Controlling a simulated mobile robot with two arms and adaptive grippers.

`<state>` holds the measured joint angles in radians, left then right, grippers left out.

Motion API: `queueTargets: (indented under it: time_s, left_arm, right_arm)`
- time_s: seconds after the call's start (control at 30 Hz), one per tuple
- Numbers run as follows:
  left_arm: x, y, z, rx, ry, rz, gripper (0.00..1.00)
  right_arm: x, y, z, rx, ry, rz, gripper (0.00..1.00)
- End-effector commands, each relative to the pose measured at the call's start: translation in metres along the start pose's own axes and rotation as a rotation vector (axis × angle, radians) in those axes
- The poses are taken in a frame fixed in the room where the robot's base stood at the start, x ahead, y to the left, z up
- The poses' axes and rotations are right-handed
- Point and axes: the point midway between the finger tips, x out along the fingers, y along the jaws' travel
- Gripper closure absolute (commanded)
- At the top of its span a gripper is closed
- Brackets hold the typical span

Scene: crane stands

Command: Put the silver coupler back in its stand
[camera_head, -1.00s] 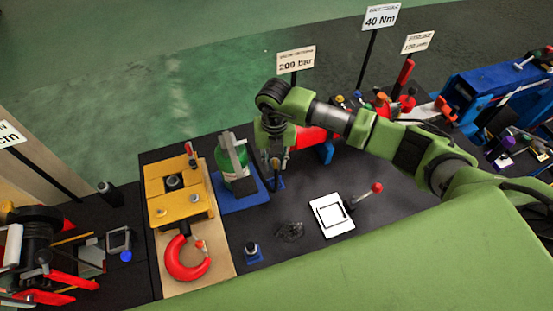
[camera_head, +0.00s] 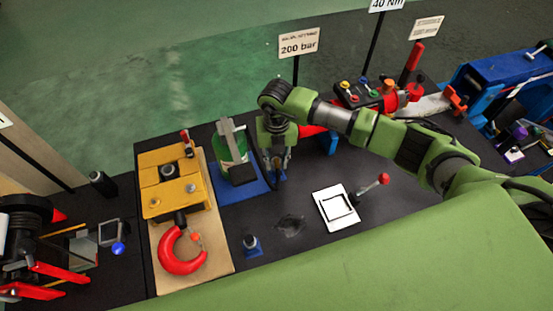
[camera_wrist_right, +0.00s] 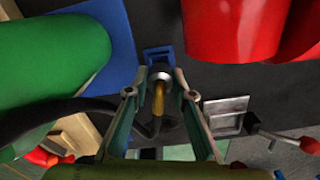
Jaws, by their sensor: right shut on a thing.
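The silver coupler (camera_wrist_right: 159,74) has a brassy stem and sits between the fingertips of my right gripper (camera_wrist_right: 160,72). My right gripper is shut on it. In the head view the right gripper (camera_head: 278,163) points down beside the green cylinder, and the coupler is mostly hidden there. A small blue stand (camera_wrist_right: 158,53) shows just beyond the coupler in the right wrist view. I cannot tell whether the coupler touches it. A black hose (camera_wrist_right: 88,106) curves below the fingers. My left gripper is not in view.
A green cylinder (camera_head: 230,150) on a blue base (camera_head: 243,190) stands just left of the gripper. A red cylinder (camera_wrist_right: 230,28) is close on the right. Another small blue holder (camera_head: 252,246), a white-framed panel (camera_head: 335,208) and a red-knobbed lever (camera_head: 383,179) stand nearer me.

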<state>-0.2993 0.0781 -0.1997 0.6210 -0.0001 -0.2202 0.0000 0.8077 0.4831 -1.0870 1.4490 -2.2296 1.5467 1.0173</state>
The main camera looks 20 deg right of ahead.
Motion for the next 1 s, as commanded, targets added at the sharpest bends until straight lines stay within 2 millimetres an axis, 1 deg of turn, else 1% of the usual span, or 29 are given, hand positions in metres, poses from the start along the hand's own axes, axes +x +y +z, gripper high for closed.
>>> queueTargets:
  time_s: [0.47, 1.0]
  left_arm:
    - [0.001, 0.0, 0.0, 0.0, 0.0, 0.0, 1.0]
    - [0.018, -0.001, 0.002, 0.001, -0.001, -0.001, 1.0]
  right_arm:
    - [0.0, 0.0, 0.0, 0.0, -0.001, 0.001, 1.0]
    - [0.021, 0.0, 0.0, 0.0, -0.001, 0.001, 1.0]
